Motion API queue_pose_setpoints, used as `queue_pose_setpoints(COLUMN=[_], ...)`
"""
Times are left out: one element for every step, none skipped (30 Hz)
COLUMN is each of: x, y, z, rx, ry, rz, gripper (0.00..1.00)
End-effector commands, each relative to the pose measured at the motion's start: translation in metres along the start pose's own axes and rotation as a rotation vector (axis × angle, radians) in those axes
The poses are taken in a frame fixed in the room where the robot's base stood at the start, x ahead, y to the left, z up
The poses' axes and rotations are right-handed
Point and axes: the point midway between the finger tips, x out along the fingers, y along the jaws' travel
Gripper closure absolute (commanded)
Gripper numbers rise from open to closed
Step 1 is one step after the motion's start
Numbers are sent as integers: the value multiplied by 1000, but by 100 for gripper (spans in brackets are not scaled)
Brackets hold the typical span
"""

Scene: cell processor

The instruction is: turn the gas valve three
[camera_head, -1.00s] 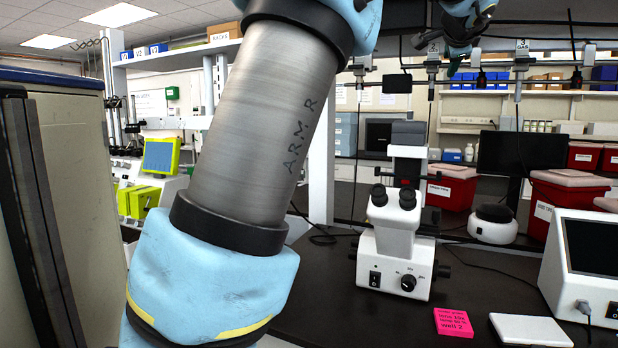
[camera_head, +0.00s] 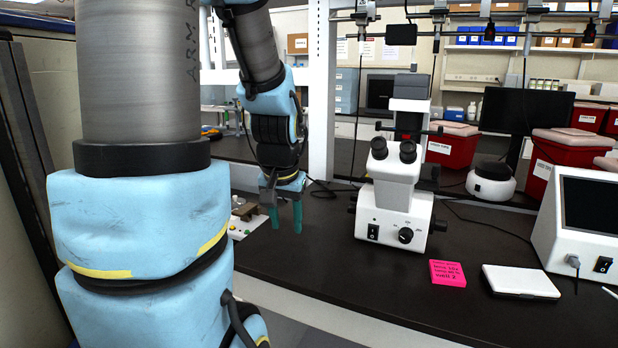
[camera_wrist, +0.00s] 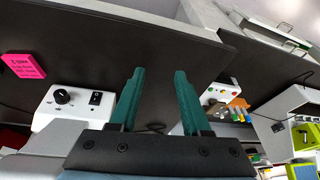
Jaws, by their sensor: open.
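The gas fittings hang from the rail along the top of the head view, cut off by the frame edge: one at left (camera_head: 364,12), one in the middle (camera_head: 439,12) and one at right (camera_head: 533,14). The right one matches the fitting labelled 3 GAS in the earlier frame; its label and handle are not readable now. My gripper (camera_head: 285,217) points down over the bench's left part, well below and left of the fittings. Its teal fingers are apart and empty, also in the wrist view (camera_wrist: 159,75). No valve shows in the wrist view.
A white microscope (camera_head: 394,205) stands right of my gripper. A pink note (camera_head: 447,273), a white pad (camera_head: 520,281) and a screen device (camera_head: 585,230) lie further right. A small button panel (camera_head: 240,228) is near my gripper. The bench front middle is clear.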

Motion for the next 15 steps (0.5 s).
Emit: queue_pose_setpoints(x=[4, 5, 7, 9, 12, 28, 33, 39, 46, 51, 58, 64, 71, 76, 84], y=[-4, -5, -6, -7, -7, -4, -3, -2, -1, -1, 0, 1, 2, 2, 3], z=[22, 34, 49, 61, 71, 71, 73, 75, 79, 81, 84, 88, 91, 93, 97], rx=[-58, -89, -131, -162, -189, -176, -173, -172, -171, -170, -170, -170, -169, -169, -169], ry=[-30, -45, -66, -82, -95, -95, -98, -103, -109, -113, -118, -125, -131, -136, -142], rz=[5, 8, 12, 15, 17, 18, 19, 19, 20, 20, 21, 22, 22, 23, 24], gripper=[52, 52, 52, 52, 52, 52, 52, 52, 52, 52, 52, 52, 52, 52, 52])
